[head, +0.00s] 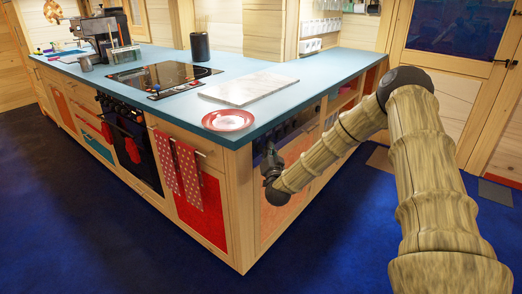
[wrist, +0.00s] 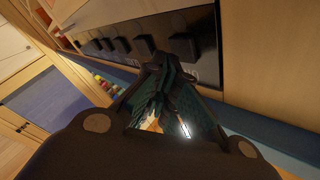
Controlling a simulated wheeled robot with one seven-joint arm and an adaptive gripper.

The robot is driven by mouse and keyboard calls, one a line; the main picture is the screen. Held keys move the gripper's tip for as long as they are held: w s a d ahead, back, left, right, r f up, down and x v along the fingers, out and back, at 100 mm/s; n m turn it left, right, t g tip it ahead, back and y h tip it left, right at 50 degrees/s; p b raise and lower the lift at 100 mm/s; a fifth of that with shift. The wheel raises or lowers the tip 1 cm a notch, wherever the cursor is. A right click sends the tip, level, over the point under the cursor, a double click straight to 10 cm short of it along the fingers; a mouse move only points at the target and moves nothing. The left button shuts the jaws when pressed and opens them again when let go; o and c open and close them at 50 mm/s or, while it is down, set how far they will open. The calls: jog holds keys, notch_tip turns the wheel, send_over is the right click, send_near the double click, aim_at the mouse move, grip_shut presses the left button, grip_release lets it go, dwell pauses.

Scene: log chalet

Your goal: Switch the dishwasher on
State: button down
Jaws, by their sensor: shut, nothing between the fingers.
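The dishwasher seems to be the unit in the counter's right side, with a dark control strip (head: 291,131) over an orange front (head: 283,209). In the wrist view a dark panel (wrist: 208,62) carries a row of several black block-shaped knobs or buttons (wrist: 186,46). My gripper (head: 268,160) is at the left end of that strip, close to the counter corner. In the wrist view my gripper (wrist: 165,62) is shut and empty, its fingertips just below the panel's nearest knobs. I cannot tell whether they touch. No lit indicator shows on the panel.
A blue counter (head: 285,85) overhangs the unit, with a red plate (head: 228,120) near its corner and a marble board (head: 247,89) behind. A black oven (head: 130,148) and red spotted towels (head: 190,175) are on the front-left side. The blue floor (head: 110,245) is clear.

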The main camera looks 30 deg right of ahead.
jog(key=shift+w+a, duration=0.1)
jog(key=shift+w, duration=0.15)
jog(key=shift+w+a, duration=0.1)
jog(key=shift+w, duration=0.2)
dwell(0.7)
jog(key=shift+s, duration=0.2)
jog(key=shift+s+d, duration=0.25)
jog(key=shift+s, duration=0.25)
jog(key=shift+s, duration=0.1)
jog(key=s, duration=0.1)
jog(key=s+d+p, duration=0.1)
jog(key=s, duration=0.1)
jog(key=s+d+p, duration=0.1)
jog(key=s, duration=0.1)
jog(key=shift+s+d, duration=0.15)
jog(key=shift+s, duration=0.05)
dwell(0.4)
